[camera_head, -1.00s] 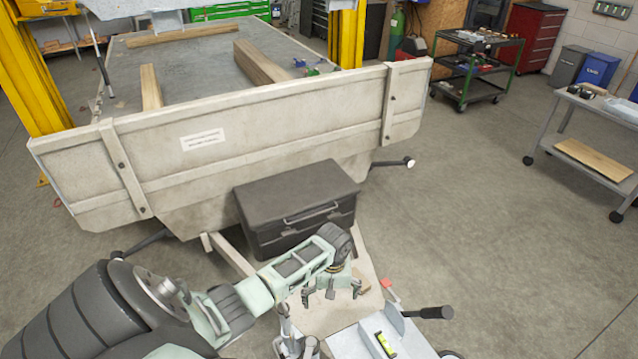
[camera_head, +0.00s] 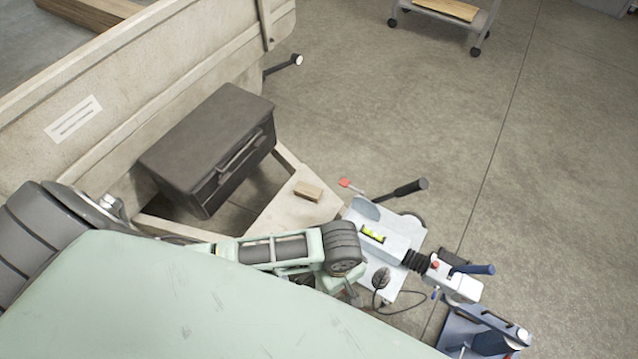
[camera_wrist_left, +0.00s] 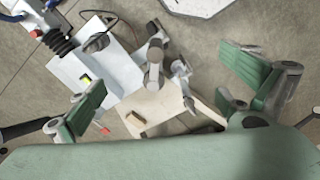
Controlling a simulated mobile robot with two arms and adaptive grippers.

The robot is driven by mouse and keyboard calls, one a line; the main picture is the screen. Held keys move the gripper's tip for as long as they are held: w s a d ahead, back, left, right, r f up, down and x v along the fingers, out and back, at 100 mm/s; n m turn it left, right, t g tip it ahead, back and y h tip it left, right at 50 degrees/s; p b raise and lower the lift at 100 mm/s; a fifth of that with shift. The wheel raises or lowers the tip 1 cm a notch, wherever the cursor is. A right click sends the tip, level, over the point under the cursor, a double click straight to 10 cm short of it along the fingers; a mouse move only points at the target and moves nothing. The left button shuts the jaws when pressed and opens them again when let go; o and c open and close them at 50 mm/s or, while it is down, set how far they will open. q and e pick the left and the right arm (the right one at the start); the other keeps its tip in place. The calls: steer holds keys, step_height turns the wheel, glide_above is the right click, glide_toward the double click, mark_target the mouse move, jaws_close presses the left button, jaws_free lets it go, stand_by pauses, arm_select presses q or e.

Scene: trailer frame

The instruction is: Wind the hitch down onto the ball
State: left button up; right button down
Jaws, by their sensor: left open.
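The hitch head (camera_head: 455,280), white with a blue handle, sits at the end of the trailer drawbar behind a black bellows. It also shows at the upper left in the left wrist view (camera_wrist_left: 22,8). I cannot make out the ball; a blue stand (camera_head: 480,338) is under and in front of the hitch head. A grey crank-like post (camera_wrist_left: 154,62) rises beside the drawbar plate (camera_wrist_left: 118,68). My left gripper (camera_wrist_left: 168,88) is open, its green fingers wide apart with the post between them in the picture; I see no contact. My right gripper is not in view.
A yellow-green spirit level (camera_head: 373,236) lies on the drawbar plate. A black-gripped lever (camera_head: 400,190) sticks out beside it. A wooden block (camera_head: 308,190) and a dark box (camera_head: 210,145) are on the drawbar frame.

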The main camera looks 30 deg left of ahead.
arm_select(q)
steer(key=shift+d+f, duration=0.2)
steer(key=shift+d, duration=0.05)
steer(key=f, duration=0.2)
steer(key=shift+w+d+f, duration=0.3)
steer(key=shift+d, duration=0.05)
step_height(320, 180, down, 7)
steer(key=shift+a+r, duration=0.1)
steer(key=shift+a, duration=0.05)
steer(key=shift+f, duration=0.35)
steer(key=shift+c, duration=0.4)
steer(key=shift+s, duration=0.1)
steer(key=c, duration=1.1)
jaws_close()
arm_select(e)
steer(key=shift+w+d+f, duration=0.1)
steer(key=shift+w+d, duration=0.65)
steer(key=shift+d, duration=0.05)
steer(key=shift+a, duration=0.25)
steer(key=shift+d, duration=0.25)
